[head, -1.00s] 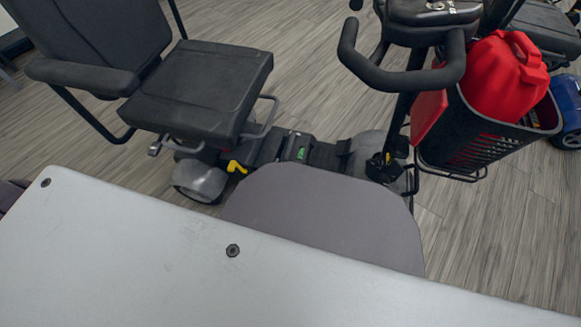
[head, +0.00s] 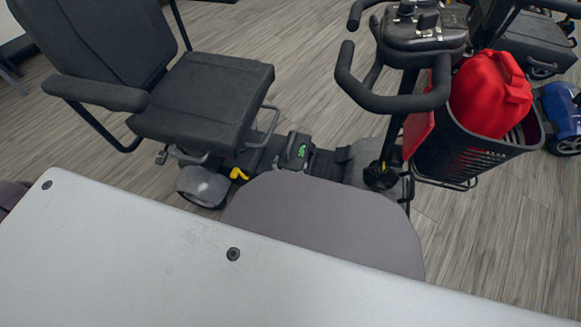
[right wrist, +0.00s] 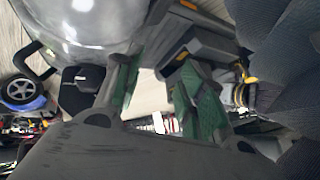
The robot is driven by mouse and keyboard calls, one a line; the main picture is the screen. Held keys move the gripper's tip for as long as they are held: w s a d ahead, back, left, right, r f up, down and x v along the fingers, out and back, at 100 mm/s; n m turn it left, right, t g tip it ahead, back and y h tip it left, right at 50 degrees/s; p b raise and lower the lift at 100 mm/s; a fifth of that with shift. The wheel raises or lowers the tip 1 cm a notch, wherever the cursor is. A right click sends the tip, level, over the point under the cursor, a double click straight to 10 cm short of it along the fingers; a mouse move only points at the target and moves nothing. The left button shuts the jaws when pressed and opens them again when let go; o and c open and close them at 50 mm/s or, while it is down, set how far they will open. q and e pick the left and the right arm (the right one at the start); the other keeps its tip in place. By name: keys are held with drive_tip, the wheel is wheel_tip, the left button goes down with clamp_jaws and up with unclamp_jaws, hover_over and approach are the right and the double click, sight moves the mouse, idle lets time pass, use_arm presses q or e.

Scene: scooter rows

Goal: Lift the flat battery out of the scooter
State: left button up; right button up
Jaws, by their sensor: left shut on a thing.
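The flat battery (head: 299,157) is a dark block with a small green mark, over the scooter's footboard (head: 325,162) between seat and steering column. My left gripper (head: 294,140) is dark and small against it. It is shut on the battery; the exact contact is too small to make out. The battery stands a little above the footboard.
The black seat (head: 205,95) overhangs on the left. The handlebar (head: 400,100) and a basket (head: 480,155) with a red canister (head: 490,95) stand on the right. A yellow lever (head: 238,174) is beside the rear wheel. A blue scooter (head: 560,110) is farther right.

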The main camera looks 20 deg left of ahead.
use_arm(q)
drive_tip(key=shift+w+r+p, duration=0.15)
drive_tip(key=shift+r+p, duration=0.3)
drive_tip(key=shift+r, duration=0.75)
use_arm(e)
drive_tip(key=shift+s+d+r, duration=0.1)
drive_tip(key=shift+s+r, duration=0.15)
drive_tip(key=shift+s, duration=0.15)
